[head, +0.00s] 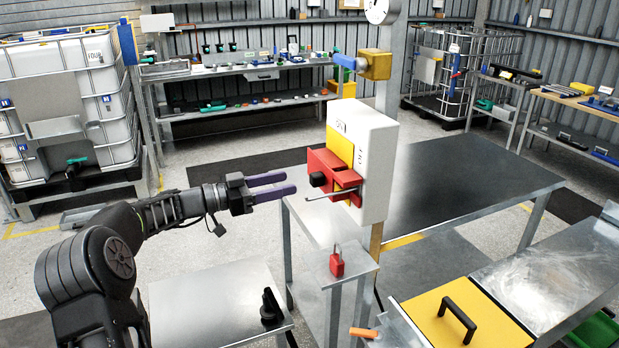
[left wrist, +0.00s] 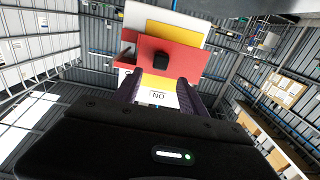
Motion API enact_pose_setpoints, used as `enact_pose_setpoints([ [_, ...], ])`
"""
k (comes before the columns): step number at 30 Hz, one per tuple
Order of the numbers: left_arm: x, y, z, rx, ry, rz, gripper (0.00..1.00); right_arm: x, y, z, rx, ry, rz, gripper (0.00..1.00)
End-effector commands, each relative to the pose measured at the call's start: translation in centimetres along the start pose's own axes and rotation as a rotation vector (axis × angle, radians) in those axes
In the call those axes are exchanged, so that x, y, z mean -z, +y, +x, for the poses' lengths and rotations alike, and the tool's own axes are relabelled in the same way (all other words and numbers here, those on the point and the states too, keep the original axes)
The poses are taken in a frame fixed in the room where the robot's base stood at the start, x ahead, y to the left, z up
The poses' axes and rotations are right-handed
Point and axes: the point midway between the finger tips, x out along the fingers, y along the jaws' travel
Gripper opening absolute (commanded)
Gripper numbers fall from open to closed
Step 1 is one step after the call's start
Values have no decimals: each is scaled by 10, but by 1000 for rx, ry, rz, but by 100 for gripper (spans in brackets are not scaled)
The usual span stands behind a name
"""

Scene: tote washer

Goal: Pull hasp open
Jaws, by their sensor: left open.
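A white switch box (head: 374,150) with a yellow strip stands on a post right of centre. A red hasp (head: 325,164) with a black knob (head: 317,179) is on its face, and a thin metal rod (head: 330,194) sticks out below. In the left wrist view the red hasp (left wrist: 188,58) and black knob (left wrist: 161,60) are straight ahead. My left gripper (head: 290,182) is open and empty, its purple fingers pointing at the knob from the left, apart from it. A red padlock (head: 337,263) sits on a small metal stand below. My right gripper is not in view.
A dark-topped table (head: 455,180) stands behind the box. A yellow lid (head: 450,318) with a black handle is at the lower right. A metal table (head: 205,300) with a black object (head: 270,308) is at the lower front. Free air lies left of the box.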

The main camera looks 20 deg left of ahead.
Motion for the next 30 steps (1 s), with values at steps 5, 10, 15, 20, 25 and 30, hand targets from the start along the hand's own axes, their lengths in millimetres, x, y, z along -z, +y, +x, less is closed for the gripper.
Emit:
enact_pose_setpoints([
  [5, 3, 1, 17, -3, 0, -1, 49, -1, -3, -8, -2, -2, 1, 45],
  [10, 4, 1, 43, -4, 0, -2, 49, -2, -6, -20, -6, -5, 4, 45],
  [15, 3, 0, 67, -2, 0, -2, 49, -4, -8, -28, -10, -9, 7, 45],
  [20, 1, 0, 76, -1, -1, -2, 49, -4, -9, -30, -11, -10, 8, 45],
  [25, 0, 0, 77, 0, -1, -1, 49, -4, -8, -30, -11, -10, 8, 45],
  [30, 0, 0, 77, 0, -1, -1, 42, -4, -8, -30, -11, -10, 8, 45],
])
